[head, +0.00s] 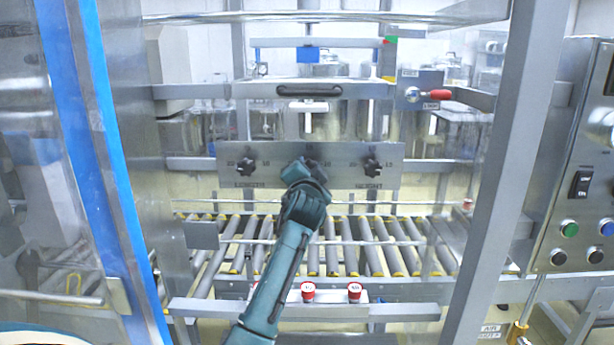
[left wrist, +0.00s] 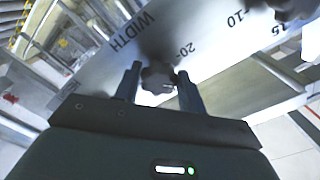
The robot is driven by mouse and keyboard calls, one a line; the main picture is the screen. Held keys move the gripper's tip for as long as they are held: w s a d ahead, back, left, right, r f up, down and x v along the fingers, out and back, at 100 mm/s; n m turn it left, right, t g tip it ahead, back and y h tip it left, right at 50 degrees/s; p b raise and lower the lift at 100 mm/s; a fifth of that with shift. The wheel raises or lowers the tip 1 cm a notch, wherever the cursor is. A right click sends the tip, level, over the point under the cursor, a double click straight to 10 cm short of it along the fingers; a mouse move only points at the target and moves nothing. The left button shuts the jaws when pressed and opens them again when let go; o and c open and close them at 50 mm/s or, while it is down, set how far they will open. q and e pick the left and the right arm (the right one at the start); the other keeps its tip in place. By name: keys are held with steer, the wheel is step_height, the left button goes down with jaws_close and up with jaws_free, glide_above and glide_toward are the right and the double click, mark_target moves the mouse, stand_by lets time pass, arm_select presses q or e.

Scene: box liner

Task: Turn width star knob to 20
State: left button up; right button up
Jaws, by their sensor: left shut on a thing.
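The panel (head: 340,178) carries three dark star knobs in a row. My left gripper (head: 303,167) is at the middle knob, which it largely hides in the head view. In the left wrist view the width star knob (left wrist: 158,76) sits between the two fingers of my left gripper (left wrist: 159,84), which is shut on it. The word WIDTH and the marks 20 and 10 are printed near it. The knob's pointer cannot be made out. My right gripper is not in view.
A left star knob (head: 246,166) and a right star knob (head: 372,167) flank the middle one. A roller conveyor (head: 345,245) with red-topped knobs (head: 308,291) in front lies below. A control box (head: 580,190) stands at right; metal posts frame the opening.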

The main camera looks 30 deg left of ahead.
arm_select(q)
steer(key=n+b, duration=0.1)
steer(key=n, duration=0.8)
steer(key=shift+w+d+f+n+b, duration=0.1)
steer(key=shift+d+n+b, duration=0.05)
steer(key=shift+n+b, duration=0.25)
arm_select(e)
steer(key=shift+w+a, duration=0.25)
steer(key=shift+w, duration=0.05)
arm_select(q)
steer(key=o, duration=1)
steer(key=shift+c, duration=0.2)
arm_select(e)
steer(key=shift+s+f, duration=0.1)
